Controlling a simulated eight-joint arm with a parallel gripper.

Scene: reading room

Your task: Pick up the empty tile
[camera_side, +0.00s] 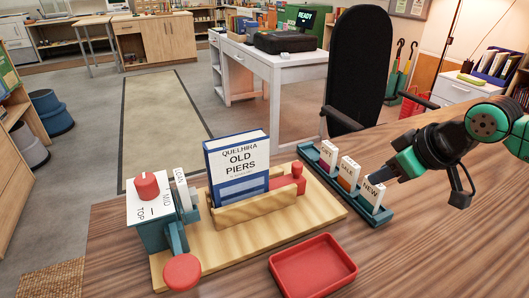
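The near tile (373,191) reads NEW. The middle tile (349,171) seems to read SALE, and the far tile (328,152) has small lettering I cannot read surely. I cannot make out a blank tile or one marked empty. My gripper (388,177) is just right of the NEW tile, close to its upper edge. Its fingers are small and dark here, and I cannot tell whether they are apart or touch the tile.
A wooden board (225,249) carries a teal device (150,236) with a red knob and a LOAN plate, and a book (237,165) titled Old Piers in a wooden holder. A red tray (312,268) sits at the front. The table right of it is clear. A black chair (357,70) stands behind.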

